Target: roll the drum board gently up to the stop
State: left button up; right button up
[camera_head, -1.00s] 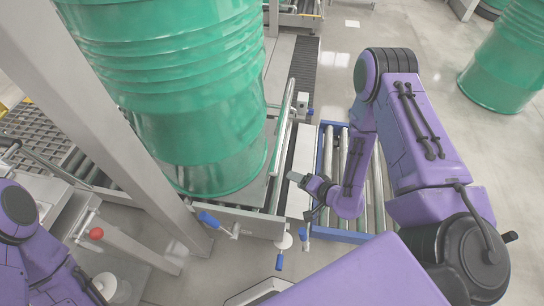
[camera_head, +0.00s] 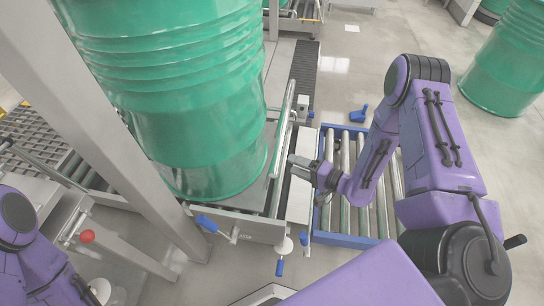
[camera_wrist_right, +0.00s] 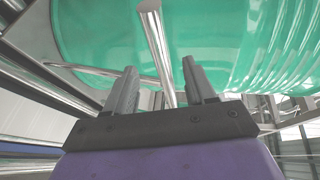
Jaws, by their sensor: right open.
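A large green drum (camera_head: 190,110) stands upright on a grey metal board (camera_head: 268,190), whose underside is mostly hidden. A silver bar (camera_head: 284,125) runs along the board's right side. My right gripper (camera_head: 293,163) is just right of this bar. In the right wrist view my right gripper (camera_wrist_right: 160,85) has its two fingers apart, with a silver bar (camera_wrist_right: 155,45) running between or behind them. I cannot tell whether they touch it. The drum (camera_wrist_right: 230,45) fills the background there. I cannot make out which part is the stop. Only links of my left arm show; its gripper is hidden.
A blue-framed roller conveyor (camera_head: 350,240) lies under my right arm. Blue-handled levers (camera_head: 207,224) sit at the near frame edge. A grey post (camera_head: 120,130) stands left of the drum. A red knob (camera_head: 88,237) is at lower left. Another green drum (camera_head: 505,75) stands far right.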

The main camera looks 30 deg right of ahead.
jog(key=x, duration=0.9)
jog(key=shift+w+a, duration=0.25)
jog(key=shift+w, duration=0.05)
jog(key=shift+f, duration=0.1)
grip_shut()
